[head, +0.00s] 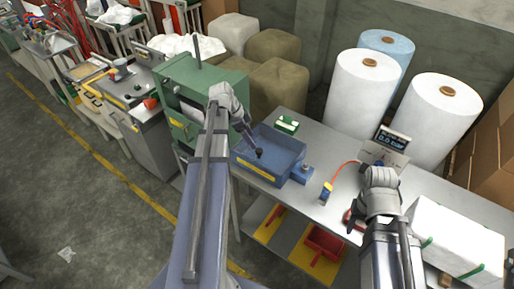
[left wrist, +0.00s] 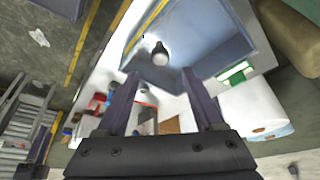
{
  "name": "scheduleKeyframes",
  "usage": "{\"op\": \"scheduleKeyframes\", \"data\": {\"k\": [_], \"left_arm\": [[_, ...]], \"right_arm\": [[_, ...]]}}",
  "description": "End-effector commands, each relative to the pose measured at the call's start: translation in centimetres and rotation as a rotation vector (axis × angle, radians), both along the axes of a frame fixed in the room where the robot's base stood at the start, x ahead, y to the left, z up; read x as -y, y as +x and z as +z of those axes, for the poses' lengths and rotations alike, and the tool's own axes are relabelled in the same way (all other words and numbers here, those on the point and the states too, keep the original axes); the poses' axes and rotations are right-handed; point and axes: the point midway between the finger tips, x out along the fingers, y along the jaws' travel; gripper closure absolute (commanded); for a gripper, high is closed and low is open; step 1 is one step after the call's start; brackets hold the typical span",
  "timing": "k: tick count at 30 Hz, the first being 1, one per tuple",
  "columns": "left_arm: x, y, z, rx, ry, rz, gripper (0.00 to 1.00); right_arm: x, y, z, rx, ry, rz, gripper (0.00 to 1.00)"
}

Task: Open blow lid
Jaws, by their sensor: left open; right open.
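A blue box (head: 287,148) with a yellow label stands on the grey bench. A dark round knob (left wrist: 160,52) shows on it in the left wrist view, and in the head view near my left gripper's tips (head: 259,153). I take its top to be the lid; I cannot tell how far it is open. My left gripper (head: 251,138) is over the box. Its two fingers (left wrist: 160,74) are apart with nothing between them, and the knob lies just beyond the tips. My right gripper (head: 354,220) is over the bench's front edge, far right of the box, its fingers partly hidden.
A green machine (head: 207,82) stands left of the box. Right of the box are a blue and yellow tool (head: 326,192) on a red hose, a pressure display (head: 387,147) and a white block (head: 458,237). White rolls (head: 360,95) stand behind. Red trays (head: 323,243) lie below.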

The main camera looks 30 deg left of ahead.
Motion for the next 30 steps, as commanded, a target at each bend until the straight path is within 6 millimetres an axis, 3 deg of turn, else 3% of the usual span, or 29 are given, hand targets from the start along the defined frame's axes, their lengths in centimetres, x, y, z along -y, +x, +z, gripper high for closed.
{"op": "scheduleKeyframes", "data": {"k": [16, 28, 30], "left_arm": [[1.8, 1.6, -6.3, -0.001, 0.001, 0.0, 0.31], [2.1, 1.8, -6.7, -0.001, 0.001, 0.001, 0.31], [2.1, 1.8, -6.7, -0.001, 0.001, 0.001, 0.39]], "right_arm": [[0.0, 0.0, -6.3, -0.001, -0.002, 0.012, 0.5], [0.0, 0.0, -6.7, -0.001, -0.002, 0.014, 0.5], [0.0, 0.0, -6.7, -0.001, -0.002, 0.014, 0.5]]}}
